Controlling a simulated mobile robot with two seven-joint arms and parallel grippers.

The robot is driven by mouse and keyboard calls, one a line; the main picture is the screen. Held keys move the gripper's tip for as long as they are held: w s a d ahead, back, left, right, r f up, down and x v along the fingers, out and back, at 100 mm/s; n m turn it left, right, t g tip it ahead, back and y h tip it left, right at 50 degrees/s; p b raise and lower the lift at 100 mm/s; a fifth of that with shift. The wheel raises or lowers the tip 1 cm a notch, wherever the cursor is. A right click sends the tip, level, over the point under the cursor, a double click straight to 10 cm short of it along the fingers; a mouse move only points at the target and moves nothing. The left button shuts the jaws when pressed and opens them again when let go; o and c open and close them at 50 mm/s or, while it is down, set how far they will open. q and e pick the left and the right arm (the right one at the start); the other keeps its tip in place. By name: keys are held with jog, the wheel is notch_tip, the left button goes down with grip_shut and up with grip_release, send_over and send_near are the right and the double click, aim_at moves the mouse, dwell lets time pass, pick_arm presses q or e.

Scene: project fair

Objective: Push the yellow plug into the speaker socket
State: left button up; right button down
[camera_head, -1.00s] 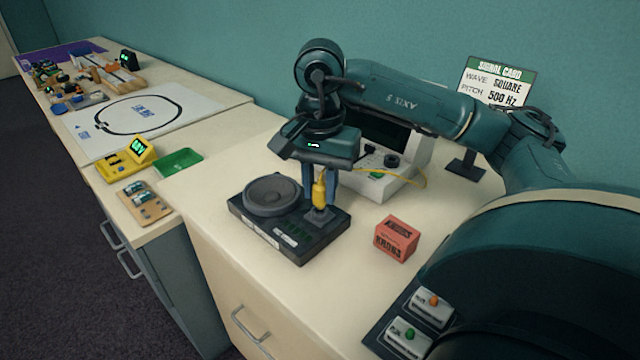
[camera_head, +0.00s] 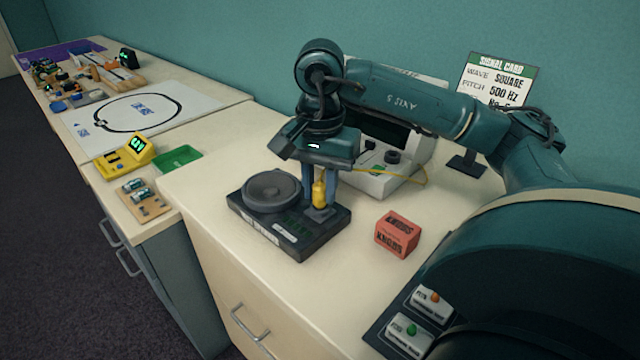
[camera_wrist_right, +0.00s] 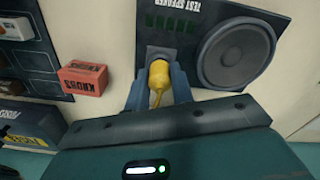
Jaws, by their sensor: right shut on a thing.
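The yellow plug (camera_head: 319,192) is upright between the fingers of my right gripper (camera_head: 320,198), which is shut on it. Its lower end is at the grey socket block (camera_head: 320,215) on the right part of the black speaker board (camera_head: 270,240). In the right wrist view the plug (camera_wrist_right: 159,75) meets the socket block (camera_wrist_right: 160,52); the contact itself is hidden, so I cannot tell how deep it sits. The round speaker cone (camera_head: 271,190) is on the board's left. A yellow cable runs from the plug back to the white instrument (camera_head: 385,180). My left gripper is not in view.
A red knobs box (camera_head: 397,235) stands right of the board. A signal card (camera_head: 490,85) stands at the back. A panel with orange and green buttons (camera_head: 412,320) is at the front right. A green tray (camera_head: 178,160) lies left. The counter in front of the board is clear.

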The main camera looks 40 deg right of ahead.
jog(key=shift+f+b, duration=0.35)
jog(key=shift+f, duration=0.05)
jog(key=c, duration=1.1)
grip_release()
jog(key=shift+o, duration=0.4)
jog(key=o, duration=0.4)
jog(key=shift+r+p, duration=3.05)
jog(key=shift+r, duration=1)
jog(key=shift+s+f, duration=0.1)
